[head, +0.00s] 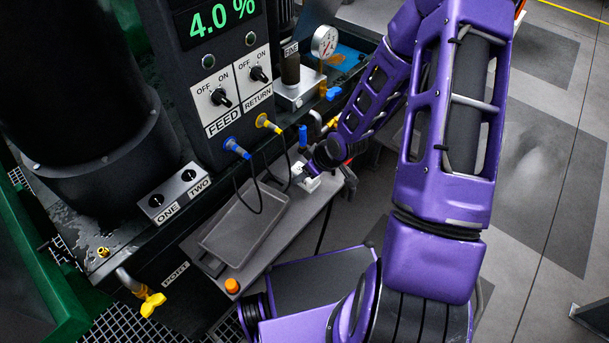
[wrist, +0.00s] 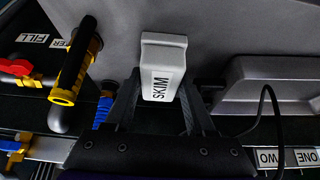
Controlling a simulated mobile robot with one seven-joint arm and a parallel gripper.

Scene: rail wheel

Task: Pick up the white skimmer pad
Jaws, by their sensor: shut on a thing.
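The white skimmer pad (wrist: 163,60) is a small pale block marked SKIM, seen in the middle of the wrist view. My gripper (wrist: 160,97) has a dark finger on each side of its lower part and is shut on it. In the head view the pad (head: 312,184) shows as a small white shape at the far end of the grey shelf (head: 222,279). My gripper (head: 310,170) is there with it, partly hidden by my wrist. I cannot tell whether the pad touches the shelf.
A shallow grey tray (head: 213,268) lies on the shelf, with an orange knob (head: 232,286) near its front. The control box (head: 225,110) with FEED and RETURN switches stands behind, its black cables hanging near the tray.

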